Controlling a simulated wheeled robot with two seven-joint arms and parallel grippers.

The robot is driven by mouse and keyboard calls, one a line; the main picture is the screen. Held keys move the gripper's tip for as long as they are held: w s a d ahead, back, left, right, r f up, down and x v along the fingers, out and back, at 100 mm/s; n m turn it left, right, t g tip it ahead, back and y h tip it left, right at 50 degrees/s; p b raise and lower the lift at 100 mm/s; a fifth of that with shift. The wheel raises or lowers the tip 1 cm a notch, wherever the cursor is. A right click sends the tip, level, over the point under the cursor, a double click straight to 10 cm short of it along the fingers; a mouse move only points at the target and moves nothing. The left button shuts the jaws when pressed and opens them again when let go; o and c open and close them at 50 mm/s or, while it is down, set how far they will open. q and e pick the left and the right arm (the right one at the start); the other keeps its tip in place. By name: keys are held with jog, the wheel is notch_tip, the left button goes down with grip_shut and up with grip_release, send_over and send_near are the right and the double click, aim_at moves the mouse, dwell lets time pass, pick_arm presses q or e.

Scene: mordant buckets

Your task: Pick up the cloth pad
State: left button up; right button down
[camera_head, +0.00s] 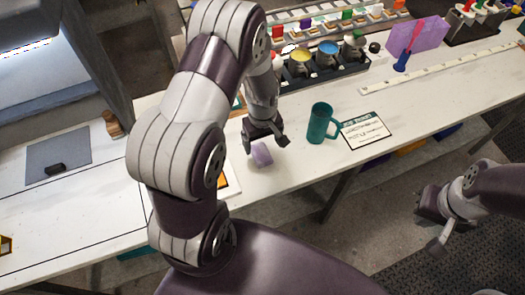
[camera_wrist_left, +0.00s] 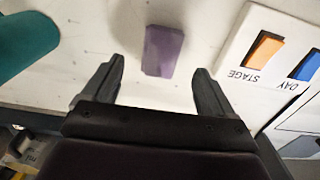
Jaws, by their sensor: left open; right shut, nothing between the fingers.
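The cloth pad is most likely the small purple block (camera_head: 261,154) lying on the white table near its front edge. In the left wrist view the purple block (camera_wrist_left: 164,51) lies just beyond the fingertips, between their lines. My left gripper (camera_head: 264,143) is open and empty above the block; its two fingers also show in the left wrist view (camera_wrist_left: 158,82). My right gripper (camera_head: 440,222) is at the right, off the table's front edge, shut and empty.
A teal mug (camera_head: 318,124) stands right of the block, beside a printed card (camera_head: 366,132). A board with orange and blue tiles (camera_wrist_left: 235,70) lies close to the left gripper. A dark rack of colored pots (camera_head: 325,65) stands behind. Table between is clear.

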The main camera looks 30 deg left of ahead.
aim_at(262, 153)
pick_arm(q)
jog(key=f, duration=0.1)
jog(key=f+p, duration=0.1)
jog(key=shift+w+f, duration=0.2)
jog(key=shift+f, duration=0.1)
jog(key=f, duration=0.3)
jog(key=shift+s+a+p, duration=0.2)
jog(key=shift+s+p, duration=0.15)
jog(key=shift+p, duration=0.05)
jog(key=shift+w+f, duration=0.1)
jog(key=shift+w, duration=0.1)
jog(key=c, duration=1)
jog(key=shift+s, duration=0.1)
jog(key=shift+c, duration=0.6)
pick_arm(e)
jog(key=shift+a+r, duration=0.1)
jog(key=shift+r, duration=0.85)
jog(key=shift+w, duration=0.1)
